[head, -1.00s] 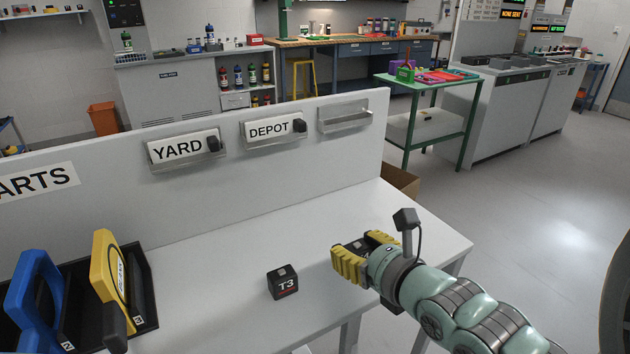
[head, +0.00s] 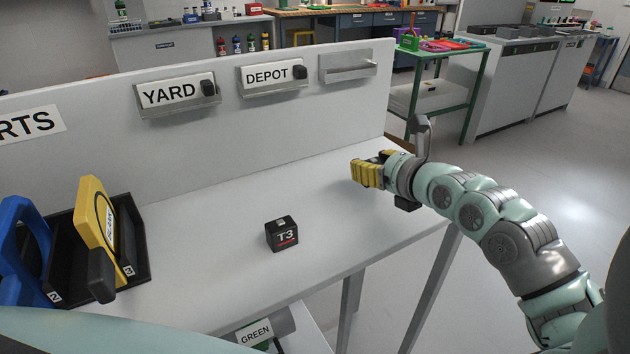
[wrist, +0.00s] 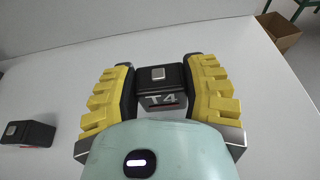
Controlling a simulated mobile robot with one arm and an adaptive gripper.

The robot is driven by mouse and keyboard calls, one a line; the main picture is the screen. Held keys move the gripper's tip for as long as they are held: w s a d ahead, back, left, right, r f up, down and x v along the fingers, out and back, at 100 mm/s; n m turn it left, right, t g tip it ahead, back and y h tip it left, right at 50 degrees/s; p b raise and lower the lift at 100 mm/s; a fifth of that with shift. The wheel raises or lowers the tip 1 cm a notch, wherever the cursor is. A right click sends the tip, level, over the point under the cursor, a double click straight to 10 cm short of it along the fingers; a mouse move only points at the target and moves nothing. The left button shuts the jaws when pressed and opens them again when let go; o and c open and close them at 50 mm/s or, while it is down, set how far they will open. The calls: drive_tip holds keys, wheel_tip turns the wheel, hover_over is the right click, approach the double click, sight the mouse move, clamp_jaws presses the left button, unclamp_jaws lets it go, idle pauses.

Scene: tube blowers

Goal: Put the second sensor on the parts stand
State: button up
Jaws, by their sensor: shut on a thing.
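My gripper (head: 371,170) is shut on a black cube sensor marked T4 (wrist: 161,86), with a yellow finger on each side of it in the wrist view. The fingers are over the right part of the white parts stand (head: 330,215); I cannot tell whether T4 touches the top. In the head view the fingers mostly hide T4. A second black cube sensor marked T3 (head: 282,234) stands on the stand to the left of my gripper. It also shows at the left edge of the wrist view (wrist: 27,133).
A black rack (head: 135,250) with a blue and a yellow handled piece (head: 97,225) stands at the left. An upright back panel (head: 215,135) carries YARD and DEPOT plates and an empty holder (head: 347,67). A cardboard box (wrist: 278,36) is beyond the stand. The top between T3 and the panel is clear.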

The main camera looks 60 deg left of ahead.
drive_tip(key=shift+a+f+b, duration=0.1)
drive_tip(key=shift+f+b, duration=0.2)
drive_tip(key=shift+f, duration=1.4)
drive_tip(key=shift+f, duration=0.1)
drive_tip(key=shift+f, duration=0.15)
drive_tip(key=o, duration=1.1)
drive_tip(key=shift+o, duration=0.2)
drive_tip(key=shift+r, duration=0.25)
drive_tip(key=shift+w+d, duration=0.1)
drive_tip(key=shift+d, duration=0.1)
drive_tip(key=v, duration=1)
drive_tip(key=shift+w, duration=0.1)
drive_tip(key=shift+v, duration=0.9)
